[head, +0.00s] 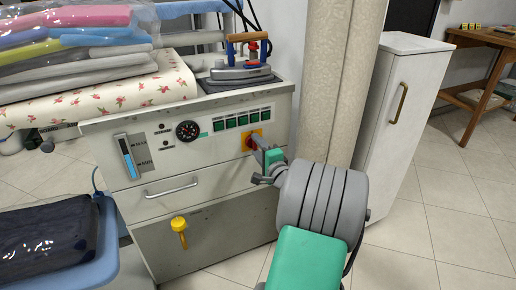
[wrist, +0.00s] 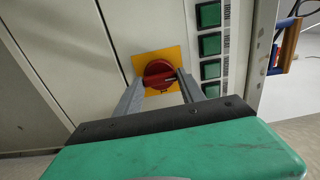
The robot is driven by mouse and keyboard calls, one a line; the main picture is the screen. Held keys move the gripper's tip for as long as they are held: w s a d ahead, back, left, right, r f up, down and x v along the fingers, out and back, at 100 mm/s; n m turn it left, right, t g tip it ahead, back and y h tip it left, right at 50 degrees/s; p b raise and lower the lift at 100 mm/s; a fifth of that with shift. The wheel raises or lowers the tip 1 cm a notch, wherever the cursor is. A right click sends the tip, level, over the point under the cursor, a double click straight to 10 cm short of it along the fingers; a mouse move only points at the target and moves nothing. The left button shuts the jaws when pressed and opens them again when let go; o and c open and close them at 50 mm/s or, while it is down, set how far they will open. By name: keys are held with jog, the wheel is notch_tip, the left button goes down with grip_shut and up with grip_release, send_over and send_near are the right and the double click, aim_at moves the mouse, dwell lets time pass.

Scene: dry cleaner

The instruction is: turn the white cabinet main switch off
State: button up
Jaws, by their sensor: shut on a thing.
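The main switch is a red rotary knob (wrist: 158,71) on a yellow square plate (wrist: 146,54), set in the white cabinet's front panel (head: 220,107). In the head view the yellow plate (head: 258,131) is at the panel's right end, partly hidden by my gripper (head: 254,143). In the wrist view my gripper (wrist: 158,80) has one finger on each side of the knob and is shut on it. The knob's grip bar lies roughly across the picture between the fingers. Its markings are too small to read.
Green buttons (head: 237,120), a black dial (head: 187,130) and a drawer handle (head: 171,188) are on the same panel. An iron (head: 241,70) stands on top. A beige column (head: 338,90) and narrow cabinet (head: 385,120) stand close at right.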

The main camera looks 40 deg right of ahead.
jog(key=o, duration=1.4)
jog(key=shift+c, duration=0.2)
jog(key=p+v, duration=0.1)
jog(key=v, duration=0.6)
jog(key=shift+s+p, duration=0.4)
jog(key=shift+a+r, duration=0.1)
jog(key=shift+a, duration=0.1)
